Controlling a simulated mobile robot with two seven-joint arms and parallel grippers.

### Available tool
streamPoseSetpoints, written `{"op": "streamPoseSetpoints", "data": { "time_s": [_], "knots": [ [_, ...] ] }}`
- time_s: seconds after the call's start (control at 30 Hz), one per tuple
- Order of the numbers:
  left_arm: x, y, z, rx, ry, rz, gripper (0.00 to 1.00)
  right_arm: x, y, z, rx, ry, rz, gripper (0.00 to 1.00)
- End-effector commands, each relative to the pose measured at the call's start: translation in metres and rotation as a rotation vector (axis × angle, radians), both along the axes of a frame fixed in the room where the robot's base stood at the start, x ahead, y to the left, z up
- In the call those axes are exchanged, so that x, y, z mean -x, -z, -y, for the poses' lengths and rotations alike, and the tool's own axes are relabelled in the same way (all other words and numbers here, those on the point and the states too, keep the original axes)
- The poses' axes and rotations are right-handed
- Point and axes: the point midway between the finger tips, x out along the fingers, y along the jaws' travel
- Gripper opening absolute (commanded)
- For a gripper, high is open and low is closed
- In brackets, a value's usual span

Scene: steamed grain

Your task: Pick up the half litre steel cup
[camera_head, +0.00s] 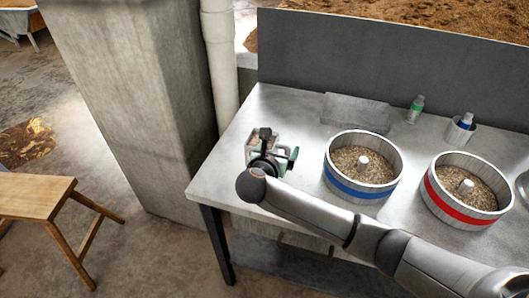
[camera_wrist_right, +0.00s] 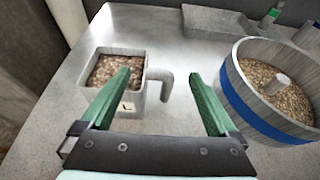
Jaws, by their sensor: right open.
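The steel cup (camera_wrist_right: 138,92) stands upright on the metal table in the right wrist view. It is square, full of brown grain, with a loop handle on its right side. A white label on its front shows an "L"; the rest is hidden. My right gripper (camera_wrist_right: 160,76) is open, its green left finger in front of the cup and its right finger beyond the handle. Nothing is held between them, and contact cannot be told. In the head view my right gripper (camera_head: 272,150) covers most of the cup at the table's left end.
A blue-banded round tub (camera_head: 363,188) of grain stands right of the cup, close to my right finger. A red-banded tub (camera_head: 467,208) stands farther right.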

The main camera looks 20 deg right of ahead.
Motion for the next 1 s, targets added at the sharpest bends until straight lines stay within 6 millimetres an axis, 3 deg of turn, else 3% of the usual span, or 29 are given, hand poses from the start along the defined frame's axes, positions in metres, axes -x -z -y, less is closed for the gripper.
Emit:
{"op": "streamPoseSetpoints", "data": {
  "time_s": [0.23, 0.53, 1.0],
  "knots": [
    [0.0, 0.007, 0.0, 0.0, 0.001, -0.005, 0.5, -0.027, 0.014, 0.019, -0.001, 0.003, 0.001, 0.94],
    [-0.001, 0.005, 0.002, 0.001, 0.004, -0.003, 0.5, -0.031, 0.016, 0.021, -0.002, 0.001, 0.0, 0.94],
    [-0.003, 0.004, 0.002, 0.003, 0.005, 0.003, 0.5, -0.03, 0.016, 0.021, -0.001, 0.0, 0.0, 0.42]
  ]
}}
